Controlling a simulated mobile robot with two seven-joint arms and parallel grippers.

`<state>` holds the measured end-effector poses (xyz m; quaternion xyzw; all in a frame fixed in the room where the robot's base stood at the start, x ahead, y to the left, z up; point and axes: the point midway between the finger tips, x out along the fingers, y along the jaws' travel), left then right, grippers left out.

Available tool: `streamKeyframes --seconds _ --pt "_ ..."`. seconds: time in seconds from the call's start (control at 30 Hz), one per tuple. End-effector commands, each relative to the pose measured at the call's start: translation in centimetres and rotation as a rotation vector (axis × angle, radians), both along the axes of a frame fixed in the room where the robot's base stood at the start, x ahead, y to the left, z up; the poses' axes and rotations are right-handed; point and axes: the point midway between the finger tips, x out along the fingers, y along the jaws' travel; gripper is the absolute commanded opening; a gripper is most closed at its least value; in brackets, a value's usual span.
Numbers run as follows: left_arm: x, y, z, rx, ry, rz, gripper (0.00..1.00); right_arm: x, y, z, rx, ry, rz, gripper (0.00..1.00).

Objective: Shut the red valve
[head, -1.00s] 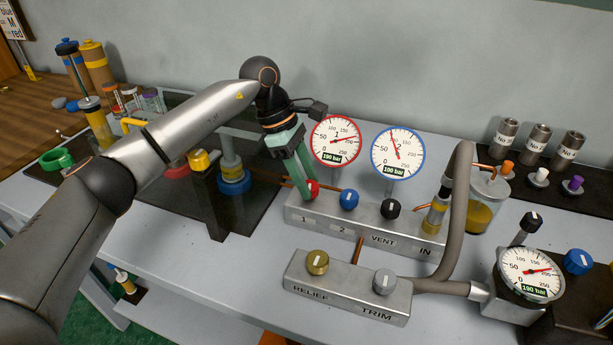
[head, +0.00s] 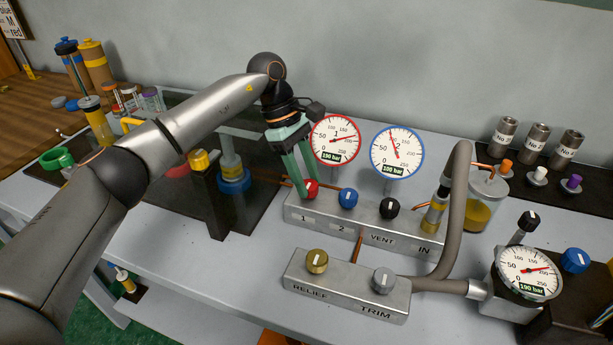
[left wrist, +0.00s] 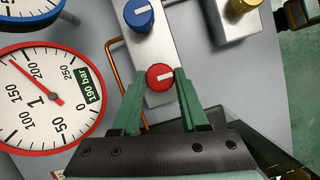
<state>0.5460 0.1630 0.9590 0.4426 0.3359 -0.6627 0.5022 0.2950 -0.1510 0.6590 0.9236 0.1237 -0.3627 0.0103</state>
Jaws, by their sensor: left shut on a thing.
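The red valve (head: 311,188) is a round red knob with a white mark, at the left end of the metal block above label 1. My left gripper (head: 307,189) points down onto it, its green fingers on either side of the knob and shut on it. In the left wrist view the red knob (left wrist: 160,77) sits between the fingertips, its white mark lying nearly crosswise. The red-rimmed gauge 1 (head: 335,139) stands behind the block and reads 190 bar. My right gripper is not in view.
Close to the right of the red valve are a blue knob (head: 348,198) and a black knob (head: 390,207). The blue-rimmed gauge (head: 397,153) stands behind them. A RELIEF and TRIM block (head: 345,285) lies in front. A grey hose (head: 458,215) curves on the right.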

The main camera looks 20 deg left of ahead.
Motion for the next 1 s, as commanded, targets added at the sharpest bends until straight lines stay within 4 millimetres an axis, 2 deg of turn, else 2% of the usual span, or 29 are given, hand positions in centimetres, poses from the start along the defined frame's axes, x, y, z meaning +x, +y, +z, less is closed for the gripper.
streamKeyframes --seconds 0.03,0.3,0.63,0.77,1.0 --pt "0.1 0.0 0.1 0.000 -0.004 -0.002 0.46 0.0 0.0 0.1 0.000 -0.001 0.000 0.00" --pt "0.0 0.0 0.0 -0.001 -0.002 0.000 0.74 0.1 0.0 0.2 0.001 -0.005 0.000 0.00" --pt "0.1 0.3 0.7 0.000 -0.002 0.001 0.74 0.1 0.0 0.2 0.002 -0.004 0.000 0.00" --pt "0.3 1.0 2.6 -0.001 -0.004 0.002 0.74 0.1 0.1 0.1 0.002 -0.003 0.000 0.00" --pt "0.9 2.9 7.6 -0.001 -0.005 0.001 0.74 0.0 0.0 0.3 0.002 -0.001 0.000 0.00"
